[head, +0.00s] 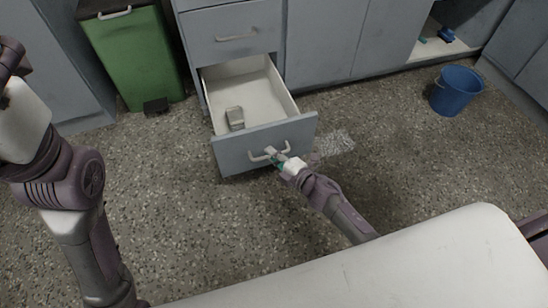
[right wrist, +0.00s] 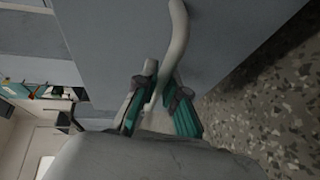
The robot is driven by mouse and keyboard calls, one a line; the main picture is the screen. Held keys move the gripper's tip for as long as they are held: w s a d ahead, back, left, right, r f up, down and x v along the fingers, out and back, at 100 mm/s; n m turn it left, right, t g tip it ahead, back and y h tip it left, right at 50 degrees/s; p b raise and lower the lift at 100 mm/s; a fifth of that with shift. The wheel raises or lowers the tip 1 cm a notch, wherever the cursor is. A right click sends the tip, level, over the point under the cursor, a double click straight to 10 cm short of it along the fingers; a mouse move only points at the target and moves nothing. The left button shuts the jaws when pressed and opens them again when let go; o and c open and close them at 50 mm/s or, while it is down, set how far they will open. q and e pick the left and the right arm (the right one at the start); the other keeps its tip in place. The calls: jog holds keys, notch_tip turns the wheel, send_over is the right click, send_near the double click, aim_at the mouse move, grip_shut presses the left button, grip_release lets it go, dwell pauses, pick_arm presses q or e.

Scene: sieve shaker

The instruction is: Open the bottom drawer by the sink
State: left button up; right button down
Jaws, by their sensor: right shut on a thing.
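The bottom drawer (head: 236,153) stands pulled well out of the grey cabinet in the head view. Its white inside shows, with a small grey object (head: 235,117) lying in it. Its pale bar handle (head: 256,157) is on the front panel. My right gripper (head: 274,157) is shut on this handle. In the right wrist view the two teal-padded fingers of the gripper (right wrist: 158,108) sit on either side of the curved handle (right wrist: 178,40). My left arm shows at the left of the head view, but its gripper fingers are not visible.
A closed drawer (head: 234,30) is above the open one. A green pedal bin (head: 133,55) stands left of the cabinet. A blue bucket (head: 456,90) stands on the floor at right, near an open low shelf (head: 432,47). The speckled floor around the drawer is mostly clear.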

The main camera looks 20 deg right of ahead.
jog(key=c, duration=1.2)
grip_release()
jog(key=v, duration=1.2)
jog(key=shift+r, duration=0.1)
